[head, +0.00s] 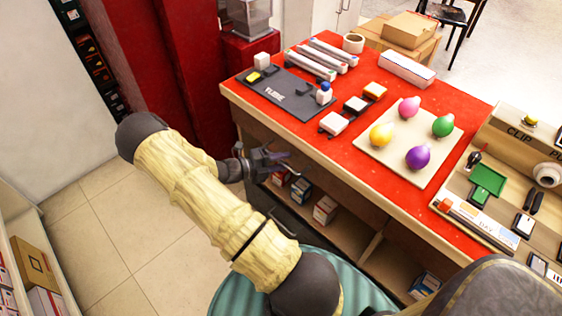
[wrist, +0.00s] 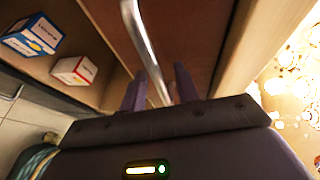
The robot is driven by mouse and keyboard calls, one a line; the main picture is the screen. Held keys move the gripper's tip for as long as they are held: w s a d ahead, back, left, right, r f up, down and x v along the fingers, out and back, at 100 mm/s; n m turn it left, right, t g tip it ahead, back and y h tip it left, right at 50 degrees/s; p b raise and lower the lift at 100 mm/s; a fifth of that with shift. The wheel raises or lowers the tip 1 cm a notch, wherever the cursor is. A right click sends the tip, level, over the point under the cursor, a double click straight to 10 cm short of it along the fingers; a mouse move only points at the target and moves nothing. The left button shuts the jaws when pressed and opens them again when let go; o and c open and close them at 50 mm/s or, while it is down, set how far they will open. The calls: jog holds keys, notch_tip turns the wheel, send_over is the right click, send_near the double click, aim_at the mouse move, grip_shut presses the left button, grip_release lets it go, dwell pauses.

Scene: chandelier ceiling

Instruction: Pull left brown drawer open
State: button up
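The brown drawer front (wrist: 192,35) fills the upper middle of the wrist view, with a shiny metal bar handle (wrist: 140,35) running along it. My gripper (wrist: 160,82) has its two dark fingers apart, with the near end of the handle between them. I cannot tell whether either finger touches the bar. In the head view my gripper (head: 283,160) is at the left part of the red-topped counter's front, just below the top edge. My arm and gripper hide most of the drawer there, and I cannot tell whether it is pulled out at all.
An open shelf with small boxes (head: 325,209) lies under the counter (head: 235,88); boxes (wrist: 73,70) also show in the wrist view. A cardboard box (head: 33,262) stands on a shelf at the lower left. The tiled floor (head: 110,225) left of my arm is clear.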

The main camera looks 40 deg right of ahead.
jog(key=shift+c, duration=0.2)
grip_shut()
jog(key=shift+a, duration=0.15)
